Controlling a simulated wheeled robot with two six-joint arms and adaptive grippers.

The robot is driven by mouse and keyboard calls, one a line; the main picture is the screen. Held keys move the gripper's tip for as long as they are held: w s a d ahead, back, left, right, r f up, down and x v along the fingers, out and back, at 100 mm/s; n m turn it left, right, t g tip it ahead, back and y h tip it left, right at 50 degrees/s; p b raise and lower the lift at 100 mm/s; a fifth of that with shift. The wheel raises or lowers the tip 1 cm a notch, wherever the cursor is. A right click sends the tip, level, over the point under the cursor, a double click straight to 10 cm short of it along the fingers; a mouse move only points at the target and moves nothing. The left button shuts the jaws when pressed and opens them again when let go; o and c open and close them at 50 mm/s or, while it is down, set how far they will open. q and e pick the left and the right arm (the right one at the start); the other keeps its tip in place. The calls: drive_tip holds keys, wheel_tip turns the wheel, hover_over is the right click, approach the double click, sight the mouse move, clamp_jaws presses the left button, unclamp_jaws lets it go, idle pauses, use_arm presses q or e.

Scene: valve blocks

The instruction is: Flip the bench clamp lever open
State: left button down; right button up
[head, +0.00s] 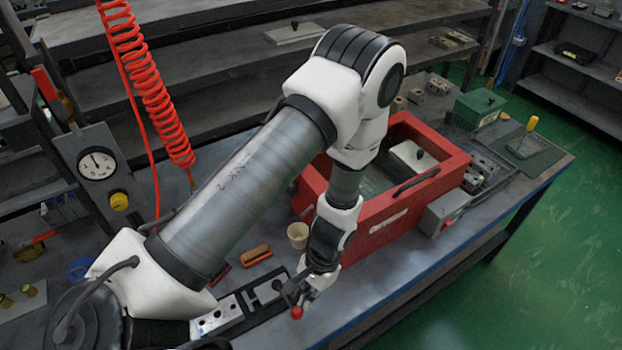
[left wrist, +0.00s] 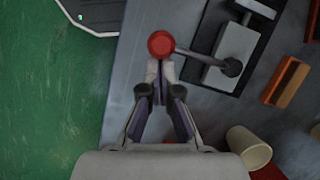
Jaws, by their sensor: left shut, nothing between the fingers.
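The bench clamp (left wrist: 236,44) is a pale block on a dark base, at the top right of the left wrist view. Its lever (left wrist: 202,55) runs left from a dark pivot to a red ball knob (left wrist: 161,43). In the head view the clamp (head: 266,291) lies near the front of the bench, with the red knob (head: 296,312) beside my gripper. My left gripper (left wrist: 160,72) is shut and empty, its fingertips just below the knob in the wrist view; I cannot tell whether they touch it. It also shows in the head view (head: 306,294). My right gripper is not in view.
A red toolbox (head: 385,241) stands right of my left gripper. A cream cup (head: 298,234) and an orange-brown brush (head: 256,255) lie behind the clamp. A gauge panel (head: 97,165) and a red coiled hose (head: 150,85) are at the left. Green floor lies past the bench edge.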

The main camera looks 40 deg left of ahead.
use_arm(q)
drive_tip(key=shift+s, duration=0.1)
idle(0.3)
drive_tip(key=v, duration=1.2)
